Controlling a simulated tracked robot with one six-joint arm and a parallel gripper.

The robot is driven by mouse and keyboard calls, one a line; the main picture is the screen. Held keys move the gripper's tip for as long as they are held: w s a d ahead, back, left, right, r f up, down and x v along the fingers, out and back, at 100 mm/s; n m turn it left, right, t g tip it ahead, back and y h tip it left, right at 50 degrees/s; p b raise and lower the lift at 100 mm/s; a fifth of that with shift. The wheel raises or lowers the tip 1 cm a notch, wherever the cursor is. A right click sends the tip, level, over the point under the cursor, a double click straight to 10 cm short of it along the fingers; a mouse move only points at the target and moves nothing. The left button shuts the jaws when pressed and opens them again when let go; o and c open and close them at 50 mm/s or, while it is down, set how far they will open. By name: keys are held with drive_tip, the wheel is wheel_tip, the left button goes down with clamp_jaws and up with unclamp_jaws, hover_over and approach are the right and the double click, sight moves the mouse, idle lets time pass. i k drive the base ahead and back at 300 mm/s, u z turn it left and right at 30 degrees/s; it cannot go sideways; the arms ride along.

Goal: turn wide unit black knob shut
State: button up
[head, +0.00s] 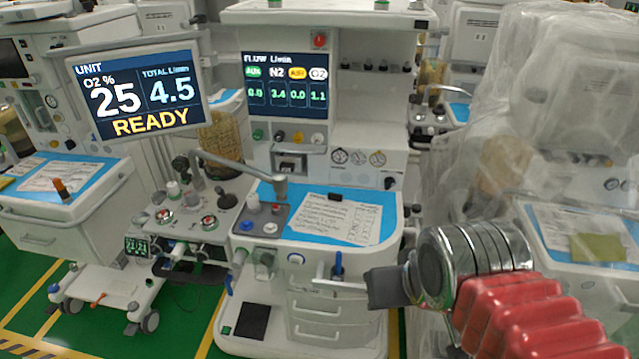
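The central cart (375,35) has a flow screen (285,85) reading AUX 0.0, N2 3.4, AIR 0.0 and O2 1.1. Below the screen is a row of small knobs: green, a black knob (279,136), yellow and white. The black knob is second from the left, and its turn position is too small to read. My gripper (384,288) shows at the lower right as a dark block, in front of the cart's drawers. It is well below and to the right of the knob, apart from it. Its fingers cannot be made out separately.
A monitor (138,92) reading O2 25, total 4.5 and READY stands left of the flow screen. A jointed metal arm (240,165) crosses below the knobs. A blue worktop (368,204) holds a paper sheet. A plastic-covered cart (540,110) stands close on the right.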

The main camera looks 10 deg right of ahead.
sight(280, 136)
drive_tip(key=u, duration=0.25)
drive_tip(key=k, duration=0.55)
drive_tip(key=u, duration=0.5)
drive_tip(key=k, duration=0.8)
drive_tip(key=u, duration=0.8)
drive_tip(key=i, duration=2.45)
drive_tip(key=z, duration=0.85)
drive_tip(key=i, duration=0.6)
drive_tip(key=z, duration=0.25)
